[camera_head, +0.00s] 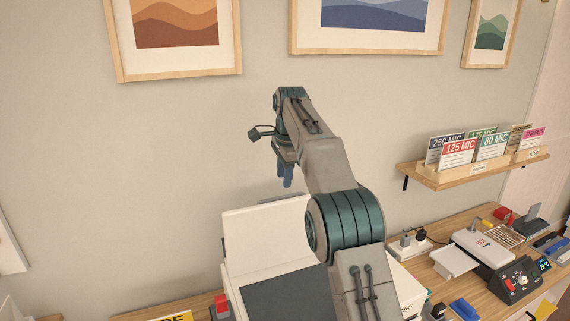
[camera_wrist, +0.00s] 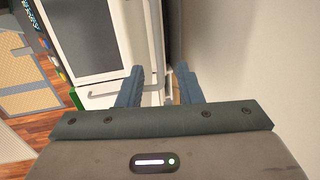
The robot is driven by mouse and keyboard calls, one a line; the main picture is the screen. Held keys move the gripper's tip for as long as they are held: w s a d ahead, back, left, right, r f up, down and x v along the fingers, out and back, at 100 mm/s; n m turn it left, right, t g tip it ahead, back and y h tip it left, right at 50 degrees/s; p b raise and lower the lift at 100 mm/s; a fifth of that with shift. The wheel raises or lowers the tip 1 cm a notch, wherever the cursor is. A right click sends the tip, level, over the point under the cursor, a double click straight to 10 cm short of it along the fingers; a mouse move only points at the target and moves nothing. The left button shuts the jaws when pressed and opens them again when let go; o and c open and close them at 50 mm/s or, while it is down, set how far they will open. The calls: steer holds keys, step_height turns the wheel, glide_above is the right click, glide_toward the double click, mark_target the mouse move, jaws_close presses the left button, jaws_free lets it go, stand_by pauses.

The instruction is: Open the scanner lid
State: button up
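The scanner has a white body with a dark glass bed (camera_head: 288,298). Its white lid (camera_head: 262,236) stands raised behind the bed, close to upright, in the head view. My arm hides the right part of the scanner. In the wrist view the grey glass bed (camera_wrist: 82,32) in its white frame is at the upper left, and the lid looks nearly edge-on (camera_wrist: 154,28) to its right. My gripper (camera_head: 285,178) points down above the lid's top edge. In the wrist view its two blue fingers (camera_wrist: 158,88) are apart, with nothing clearly gripped; whether they touch the lid is unclear.
A wall stands close behind the scanner, with framed pictures (camera_head: 368,14) above. To the right, a wall shelf (camera_head: 478,172) holds card packs. Below it the desk carries a white and dark machine (camera_head: 486,246) and small items. A yellow label (camera_head: 172,317) shows at the bottom left.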

steer(key=shift+s+d+r, duration=0.1)
steer(key=shift+s+r, duration=0.05)
steer(key=shift+r, duration=0.85)
steer(key=shift+s+d+r, duration=0.1)
steer(key=shift+s+r, duration=0.05)
steer(key=shift+r, duration=0.85)
steer(key=s+d+f+n+t+b, duration=0.1)
steer(key=s+d+n+b, duration=0.15)
steer(key=s+d, duration=0.5)
steer(key=s+d+f+n+b, duration=0.1)
steer(key=s+d+n, duration=0.3)
steer(key=s, duration=0.6)
steer(key=s+d+f+n+b, duration=0.1)
steer(key=s+d+f+n, duration=0.1)
steer(key=s+f, duration=0.6)
steer(key=s+d+f+n+b, duration=0.1)
steer(key=s+f+n+b, duration=0.1)
steer(key=s+f+n, duration=0.3)
steer(key=s+f, duration=0.4)
steer(key=s, duration=0.6)
steer(key=shift+d+f+t+h, duration=0.3)
steer(key=shift+d+t+h, duration=0.05)
steer(key=shift+t+h, duration=0.05)
